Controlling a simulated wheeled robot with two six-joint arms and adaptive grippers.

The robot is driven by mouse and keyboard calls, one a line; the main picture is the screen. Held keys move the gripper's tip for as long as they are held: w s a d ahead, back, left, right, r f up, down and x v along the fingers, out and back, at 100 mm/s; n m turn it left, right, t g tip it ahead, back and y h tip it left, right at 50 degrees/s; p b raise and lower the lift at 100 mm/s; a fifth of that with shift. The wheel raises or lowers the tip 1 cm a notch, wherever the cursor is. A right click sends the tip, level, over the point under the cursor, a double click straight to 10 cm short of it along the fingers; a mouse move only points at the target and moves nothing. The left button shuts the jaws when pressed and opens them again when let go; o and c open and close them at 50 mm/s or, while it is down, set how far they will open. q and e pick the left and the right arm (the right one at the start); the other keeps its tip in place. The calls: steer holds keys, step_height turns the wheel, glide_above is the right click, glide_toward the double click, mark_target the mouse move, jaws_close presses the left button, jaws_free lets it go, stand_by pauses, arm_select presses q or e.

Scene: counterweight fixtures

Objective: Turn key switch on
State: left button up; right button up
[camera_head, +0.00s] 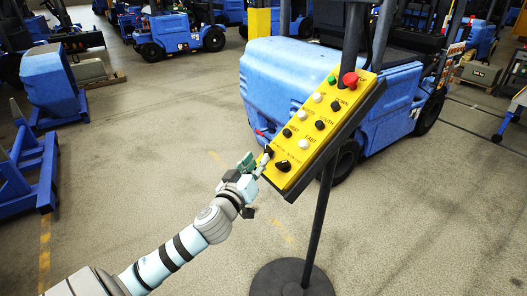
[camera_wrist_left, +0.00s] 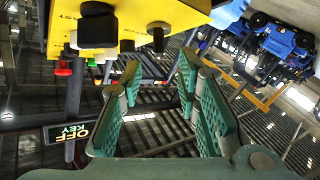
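A yellow control panel (camera_head: 313,128) stands tilted on a dark pole, with several buttons and a black knob (camera_head: 283,166) at its lower end. The key switch cannot be made out clearly; the panel's lower left corner is partly covered by my left gripper (camera_head: 260,163). In the left wrist view the panel (camera_wrist_left: 180,14) is upside down at the top, with a large black knob (camera_wrist_left: 97,28). My right gripper is out of view.
The dark pole (camera_head: 318,225) stands on a round black base (camera_head: 292,279). A blue forklift (camera_head: 300,75) is close behind the panel. Another blue machine (camera_head: 52,85) stands at the left. The floor left of the pole is clear.

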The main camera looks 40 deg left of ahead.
mark_target(265, 151)
arm_select(q)
steer(key=x, duration=0.5)
steer(key=shift+w, duration=0.2)
jaws_close()
